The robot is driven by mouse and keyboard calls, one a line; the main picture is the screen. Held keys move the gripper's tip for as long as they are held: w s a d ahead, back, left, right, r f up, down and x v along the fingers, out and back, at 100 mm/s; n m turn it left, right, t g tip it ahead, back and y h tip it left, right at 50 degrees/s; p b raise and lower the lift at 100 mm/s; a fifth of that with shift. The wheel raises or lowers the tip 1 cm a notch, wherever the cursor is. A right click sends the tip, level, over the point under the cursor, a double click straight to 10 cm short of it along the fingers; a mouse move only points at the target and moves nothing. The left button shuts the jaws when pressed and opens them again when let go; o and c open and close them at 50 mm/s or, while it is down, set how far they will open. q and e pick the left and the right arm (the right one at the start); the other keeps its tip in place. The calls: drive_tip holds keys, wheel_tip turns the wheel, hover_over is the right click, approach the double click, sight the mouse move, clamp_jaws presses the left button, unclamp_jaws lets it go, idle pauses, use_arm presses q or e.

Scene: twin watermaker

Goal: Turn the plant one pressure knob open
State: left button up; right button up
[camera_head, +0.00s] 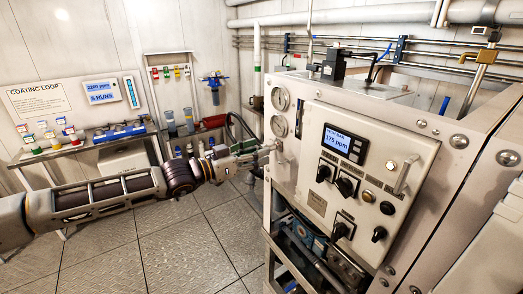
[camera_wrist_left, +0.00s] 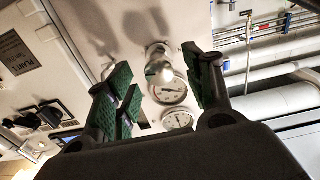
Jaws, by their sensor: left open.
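The silver pressure knob (camera_wrist_left: 155,72) sticks out of the plant's pale panel, in front of a round gauge in the left wrist view. My left gripper (camera_wrist_left: 163,86) is open, with its green-padded fingers on either side of the knob and a gap visible between pads and knob. In the head view my left gripper (camera_head: 268,149) reaches the left edge of the panel (camera_head: 316,120), just below two round gauges. The knob is largely hidden there by the gripper. My right gripper is not in view.
The panel carries a display (camera_head: 344,143) reading 175 ppm, several black knobs and a metal handle (camera_head: 405,174). The tiled floor at left is clear.

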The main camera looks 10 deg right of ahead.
use_arm(q)
drive_tip(key=shift+x, duration=1.15)
drive_tip(key=shift+c, duration=0.2)
drive_tip(key=c, duration=1)
